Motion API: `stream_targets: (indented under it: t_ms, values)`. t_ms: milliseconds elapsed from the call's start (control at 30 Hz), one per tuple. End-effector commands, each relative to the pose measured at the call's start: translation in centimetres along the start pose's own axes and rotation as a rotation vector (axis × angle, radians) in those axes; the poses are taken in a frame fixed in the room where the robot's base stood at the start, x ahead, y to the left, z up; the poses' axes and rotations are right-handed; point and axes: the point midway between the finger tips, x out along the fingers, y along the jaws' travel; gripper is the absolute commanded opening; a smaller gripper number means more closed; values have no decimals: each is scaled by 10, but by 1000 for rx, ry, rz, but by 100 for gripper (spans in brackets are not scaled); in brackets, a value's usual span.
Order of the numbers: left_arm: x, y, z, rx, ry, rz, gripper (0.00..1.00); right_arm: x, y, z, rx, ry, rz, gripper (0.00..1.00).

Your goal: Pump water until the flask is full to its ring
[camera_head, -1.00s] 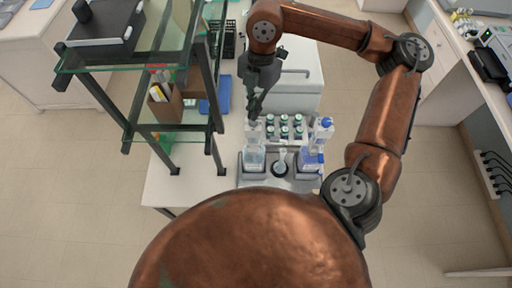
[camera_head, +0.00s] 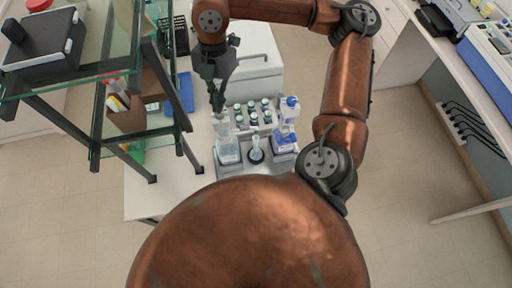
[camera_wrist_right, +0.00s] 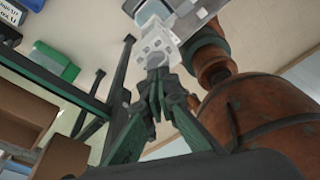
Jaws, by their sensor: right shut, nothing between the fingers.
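My right gripper (camera_head: 217,106) is shut and empty, its fingertips pointing down at the top of the clear pump bottle (camera_head: 228,152). In the right wrist view the shut fingertips (camera_wrist_right: 159,82) are at or just over a pale, translucent pump top (camera_wrist_right: 155,45); I cannot tell if they touch. The small flask (camera_head: 256,144) stands upright just right of that bottle, in a dark round seat. Its water level and ring are too small to read. My left gripper is not in view.
A blue-labelled bottle with a blue cap (camera_head: 285,138) stands right of the flask. A grey tray (camera_head: 273,165) holds these vessels. Several small capped jars (camera_head: 252,113) stand behind. A glass-shelved rack (camera_head: 106,146) stands close on the left.

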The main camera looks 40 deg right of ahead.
Motion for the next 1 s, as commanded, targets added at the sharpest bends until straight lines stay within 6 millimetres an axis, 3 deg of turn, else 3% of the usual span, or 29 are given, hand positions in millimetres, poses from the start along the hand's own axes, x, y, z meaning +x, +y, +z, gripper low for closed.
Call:
stream_targets:
  t_ms: [1000]
  values:
    - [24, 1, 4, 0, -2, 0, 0, 34, 0, 6, 0, 1, -2, 0]
